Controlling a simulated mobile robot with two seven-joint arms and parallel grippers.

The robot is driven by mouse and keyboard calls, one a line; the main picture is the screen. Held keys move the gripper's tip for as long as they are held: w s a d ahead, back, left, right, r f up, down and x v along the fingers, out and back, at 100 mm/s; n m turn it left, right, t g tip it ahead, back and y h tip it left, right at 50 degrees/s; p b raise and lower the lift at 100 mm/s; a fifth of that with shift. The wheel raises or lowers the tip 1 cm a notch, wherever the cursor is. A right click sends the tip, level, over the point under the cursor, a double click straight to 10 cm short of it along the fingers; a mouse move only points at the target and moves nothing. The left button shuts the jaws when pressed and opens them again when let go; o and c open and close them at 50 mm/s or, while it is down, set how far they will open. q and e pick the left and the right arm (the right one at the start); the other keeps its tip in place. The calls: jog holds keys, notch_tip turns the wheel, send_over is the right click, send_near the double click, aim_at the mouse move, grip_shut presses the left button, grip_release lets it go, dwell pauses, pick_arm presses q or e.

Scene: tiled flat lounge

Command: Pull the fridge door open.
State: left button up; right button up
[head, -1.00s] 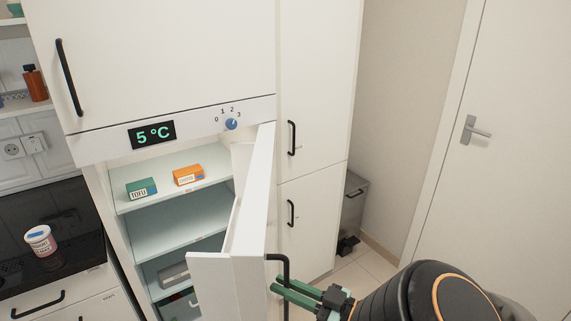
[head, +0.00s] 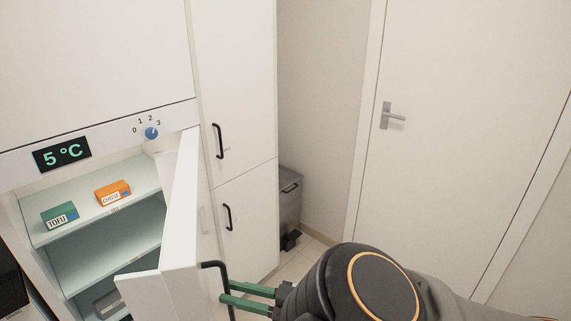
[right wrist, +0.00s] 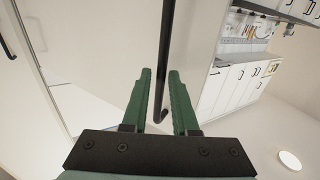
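The white fridge door (head: 178,215) stands swung well out from the fridge (head: 95,245), and the lit shelves inside show. Its black bar handle (head: 213,265) is on the door's outer face; a dark bar, seemingly this handle, also shows in the right wrist view (right wrist: 167,38). My right gripper (head: 226,292) is at the handle with its green fingers on either side of the bar. In the right wrist view, the fingers (right wrist: 160,72) are apart, with gaps beside the bar, so they look open around it. My left gripper is not in view.
Tofu (head: 59,215) and cheese (head: 113,192) boxes lie on the top shelf. A tall cabinet (head: 240,160) stands right of the fridge, then a grey bin (head: 290,200) and a closed white room door (head: 460,130). Tiled floor (head: 295,265) shows by the bin.

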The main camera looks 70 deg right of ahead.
jog(key=s, duration=1)
jog(key=shift+s+d, duration=0.15)
jog(key=shift+s, duration=0.1)
jog(key=shift+f, duration=0.1)
jog(key=shift+c, duration=0.3)
